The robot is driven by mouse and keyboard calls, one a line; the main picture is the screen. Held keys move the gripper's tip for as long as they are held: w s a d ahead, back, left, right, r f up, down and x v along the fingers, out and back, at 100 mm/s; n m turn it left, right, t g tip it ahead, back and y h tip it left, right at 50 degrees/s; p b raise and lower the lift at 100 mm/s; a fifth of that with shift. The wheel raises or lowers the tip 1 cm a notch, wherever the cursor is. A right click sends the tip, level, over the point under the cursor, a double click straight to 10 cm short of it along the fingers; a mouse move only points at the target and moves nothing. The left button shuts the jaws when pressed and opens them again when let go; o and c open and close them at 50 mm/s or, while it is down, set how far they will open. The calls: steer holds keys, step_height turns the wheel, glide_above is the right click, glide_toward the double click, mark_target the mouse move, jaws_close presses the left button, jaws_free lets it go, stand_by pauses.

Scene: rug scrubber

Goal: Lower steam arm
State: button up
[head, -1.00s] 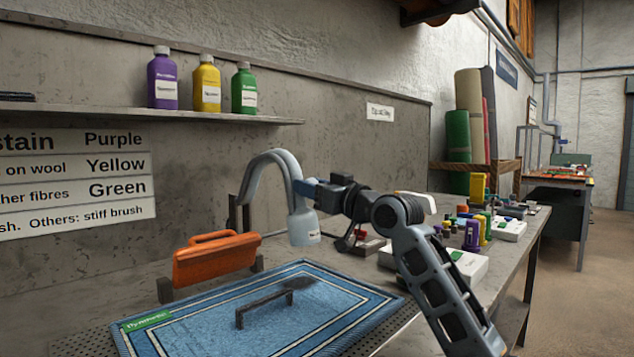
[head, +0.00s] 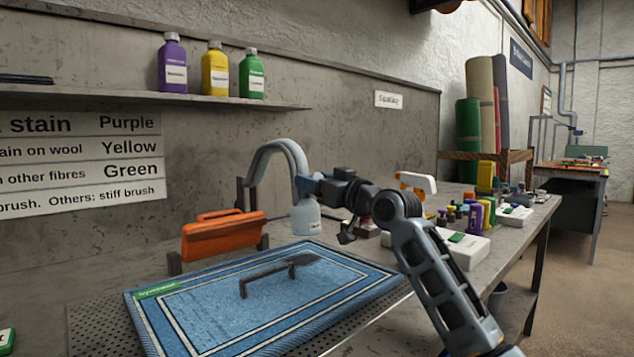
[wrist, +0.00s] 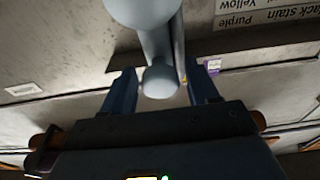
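The steam arm (head: 274,148) is a curved grey-blue double pipe that rises behind the rug and bends down to a bell-shaped nozzle (head: 306,217). The nozzle hangs over the far edge of the blue rug (head: 215,306); contact cannot be judged. My gripper (head: 308,186) is at the pipe just above the nozzle, reaching in from the right. The exact contact faces are hidden.
A dark handled tool (head: 272,272) lies on the rug. An orange handled block (head: 222,238) stands at the rug's far left. Colored bottles (head: 214,72) stand on the wall shelf. Small bottles and white boxes (head: 462,250) crowd the bench to the right.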

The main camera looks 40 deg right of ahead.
steer(key=s+f, duration=0.1)
steer(key=s, duration=0.6)
steer(key=shift+s, duration=0.35)
steer(key=shift+d, duration=0.1)
